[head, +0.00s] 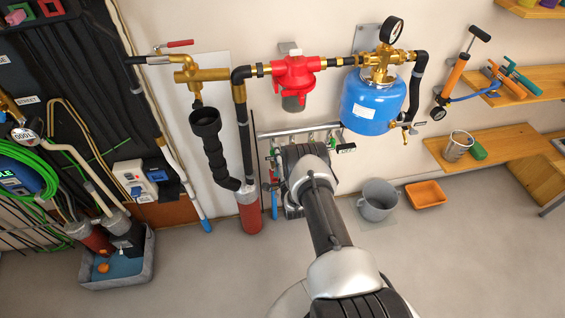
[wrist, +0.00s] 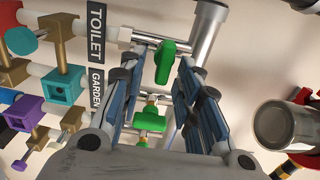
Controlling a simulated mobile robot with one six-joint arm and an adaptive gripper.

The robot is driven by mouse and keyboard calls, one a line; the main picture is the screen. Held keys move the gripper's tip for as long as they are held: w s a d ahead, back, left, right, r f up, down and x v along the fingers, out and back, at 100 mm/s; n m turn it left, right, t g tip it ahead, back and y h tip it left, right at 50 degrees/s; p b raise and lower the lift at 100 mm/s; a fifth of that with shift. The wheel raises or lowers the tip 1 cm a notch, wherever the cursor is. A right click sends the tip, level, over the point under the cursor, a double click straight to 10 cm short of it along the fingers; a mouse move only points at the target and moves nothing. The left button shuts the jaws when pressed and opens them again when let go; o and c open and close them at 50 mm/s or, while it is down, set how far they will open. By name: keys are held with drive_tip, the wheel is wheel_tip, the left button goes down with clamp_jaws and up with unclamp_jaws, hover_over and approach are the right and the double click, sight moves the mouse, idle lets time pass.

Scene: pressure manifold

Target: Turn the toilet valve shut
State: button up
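In the wrist view a green handle (wrist: 173,62) sits on a pipe beside the black TOILET label (wrist: 96,30). Its long side runs roughly along the picture's vertical. My gripper (wrist: 164,76) is open, with one blue-padded finger on each side of this handle near the tips. A gap shows on both sides, so I see no contact. A second green handle (wrist: 150,121), beside the GARDEN label (wrist: 97,90), shows between the fingers closer to the palm. In the head view my arm covers the gripper and most of the manifold (head: 298,132).
A thick grey pipe (wrist: 207,35) stands close to the right fingertip. Teal (wrist: 66,87) and purple (wrist: 27,113) fittings lie left. In the head view a blue tank (head: 372,103) hangs above right, and a grey bucket (head: 378,200) and orange tray (head: 426,194) stand on the floor.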

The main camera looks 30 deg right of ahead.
drive_tip(key=v, duration=1.1)
drive_tip(key=shift+r, duration=0.15)
drive_tip(key=w+a+r+n+g+y, duration=0.1)
drive_tip(key=w+r+n, duration=0.2)
drive_tip(key=w+r, duration=0.3)
drive_tip(key=w+a+r+n+g+y, duration=0.15)
drive_tip(key=w+r, duration=0.25)
drive_tip(key=r, duration=0.5)
drive_tip(key=s+a+r+n+g, duration=0.2)
drive_tip(key=a+r+n, duration=0.1)
drive_tip(key=r, duration=0.5)
drive_tip(key=s+a+r+n+g, duration=0.2)
drive_tip(key=r+n, duration=0.1)
drive_tip(key=r, duration=0.4)
drive_tip(key=s+a+r+n+g+y, duration=0.15)
drive_tip(key=s+a+r+n, duration=0.25)
drive_tip(key=s+r, duration=0.4)
drive_tip(key=s+a+r+n+g, duration=0.1)
drive_tip(key=s+a+n+g, duration=0.1)
drive_tip(key=s, duration=1.3)
drive_tip(key=s+a+r+n+g+y, duration=0.1)
drive_tip(key=s+a+n, duration=0.3)
drive_tip(key=s, duration=1.1)
drive_tip(key=shift+a+r+n+g, duration=0.25)
drive_tip(key=shift+r+n+g, duration=0.15)
drive_tip(key=shift+g, duration=0.5)
